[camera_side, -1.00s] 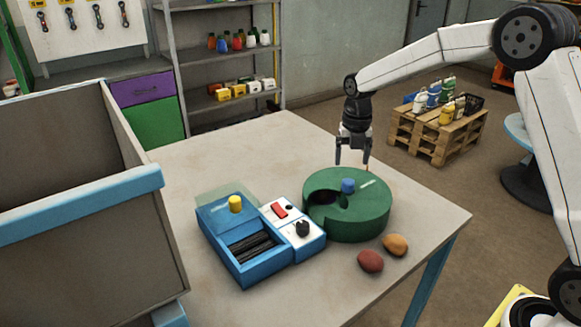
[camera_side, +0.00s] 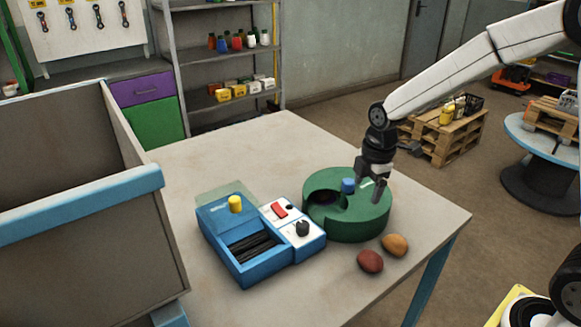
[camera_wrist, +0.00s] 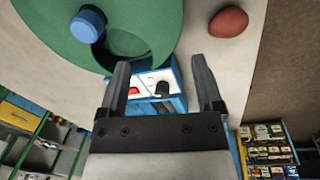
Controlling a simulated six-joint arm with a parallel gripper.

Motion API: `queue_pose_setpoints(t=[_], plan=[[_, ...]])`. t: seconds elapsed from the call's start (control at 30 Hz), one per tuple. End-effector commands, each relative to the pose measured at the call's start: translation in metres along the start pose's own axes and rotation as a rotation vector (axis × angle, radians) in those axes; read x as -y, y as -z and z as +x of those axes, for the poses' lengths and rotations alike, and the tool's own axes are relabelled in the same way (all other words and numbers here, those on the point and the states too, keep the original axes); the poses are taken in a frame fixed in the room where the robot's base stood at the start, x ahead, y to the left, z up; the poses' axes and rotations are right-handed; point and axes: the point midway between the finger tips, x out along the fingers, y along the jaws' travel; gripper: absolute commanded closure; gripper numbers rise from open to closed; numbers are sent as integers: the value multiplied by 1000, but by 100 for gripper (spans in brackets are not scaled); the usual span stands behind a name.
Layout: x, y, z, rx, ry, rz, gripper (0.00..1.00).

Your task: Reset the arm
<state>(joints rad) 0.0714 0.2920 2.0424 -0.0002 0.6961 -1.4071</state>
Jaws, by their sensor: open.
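My gripper (camera_side: 367,190) is open and empty, its fingers pointing down over the right part of a round green container (camera_side: 350,222). I cannot tell whether the fingertips touch its top. The green container has a blue knob (camera_side: 348,185) and a dark opening at its left. In the wrist view my fingers (camera_wrist: 160,88) stand apart with nothing held, and the green container (camera_wrist: 150,20) shows at the upper left.
A blue box (camera_side: 240,264) with a yellow knob and a white panel with a red switch (camera_side: 279,209) stands left of the green container. A red stone-like thing (camera_side: 370,261) and an orange one (camera_side: 395,245) lie in front. A large grey bin (camera_side: 75,240) stands at left.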

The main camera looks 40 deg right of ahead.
Motion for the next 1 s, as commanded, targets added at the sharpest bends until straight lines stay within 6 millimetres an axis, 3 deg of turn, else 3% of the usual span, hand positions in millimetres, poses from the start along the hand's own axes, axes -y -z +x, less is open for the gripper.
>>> queue_pose_setpoints(t=[0.7,1.0], plan=[[93,2,10,-62,-65,956,16],[123,0,14,-100,-74,1268,16]])
